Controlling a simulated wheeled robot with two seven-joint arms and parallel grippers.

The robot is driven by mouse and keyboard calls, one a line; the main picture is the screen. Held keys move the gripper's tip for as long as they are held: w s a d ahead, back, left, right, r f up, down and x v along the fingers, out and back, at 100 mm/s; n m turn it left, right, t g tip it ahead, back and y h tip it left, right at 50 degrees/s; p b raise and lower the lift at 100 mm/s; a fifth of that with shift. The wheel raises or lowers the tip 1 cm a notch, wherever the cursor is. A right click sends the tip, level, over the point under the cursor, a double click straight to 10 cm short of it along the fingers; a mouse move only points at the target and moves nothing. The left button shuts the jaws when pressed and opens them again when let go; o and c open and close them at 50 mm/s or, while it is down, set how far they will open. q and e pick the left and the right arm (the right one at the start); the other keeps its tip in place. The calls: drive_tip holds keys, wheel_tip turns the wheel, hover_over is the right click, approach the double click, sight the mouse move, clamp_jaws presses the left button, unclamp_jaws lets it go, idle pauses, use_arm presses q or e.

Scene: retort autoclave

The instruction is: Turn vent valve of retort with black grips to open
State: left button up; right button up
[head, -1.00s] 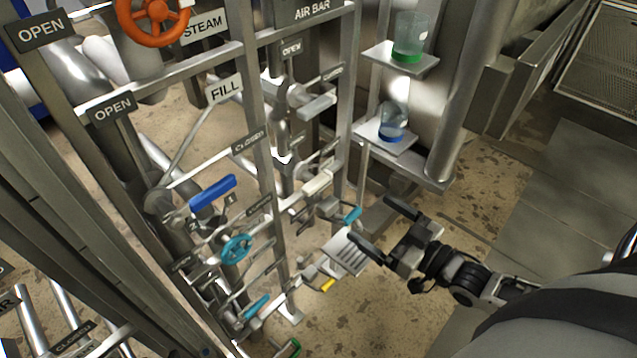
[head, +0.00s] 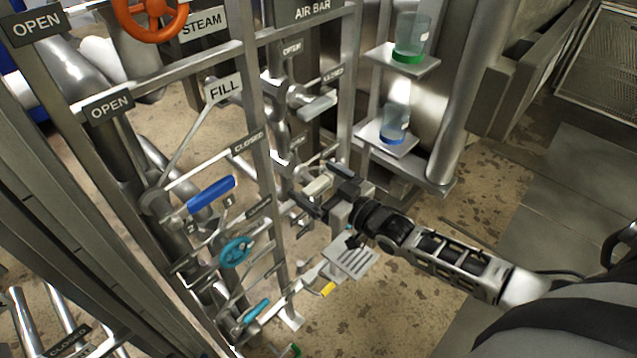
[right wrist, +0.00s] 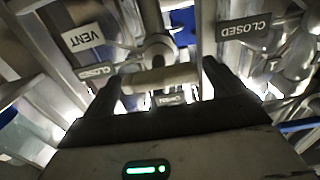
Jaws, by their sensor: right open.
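A cream-coloured lever handle (head: 318,184) sits on the pipe frame in the head view. In the right wrist view the same handle (right wrist: 160,79) lies crosswise between my fingers, near a VENT label (right wrist: 83,38). An OPEN label (right wrist: 170,100) shows just below it, and a CLOSED label (right wrist: 95,72) to its left. My right gripper (head: 322,188) is open, with one finger on each side of the handle; its fingers also show in the right wrist view (right wrist: 161,78). I cannot tell whether they touch it. Black grips cannot be made out. My left gripper is not in view.
A blue lever (head: 211,195), a teal handwheel (head: 236,251) and a slotted metal plate (head: 350,258) are close by on the left and below. Shelves with a green-based cup (head: 411,40) and a blue-based cup (head: 394,123) stand above right. Floor at right is clear.

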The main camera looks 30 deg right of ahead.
drive_tip(key=c, duration=1)
drive_tip(key=shift+n, duration=0.4)
drive_tip(key=shift+a+n+p, duration=0.15)
drive_tip(key=shift+n+p, duration=0.6)
drive_tip(key=shift+n, duration=1.75)
drive_tip(key=o, duration=1)
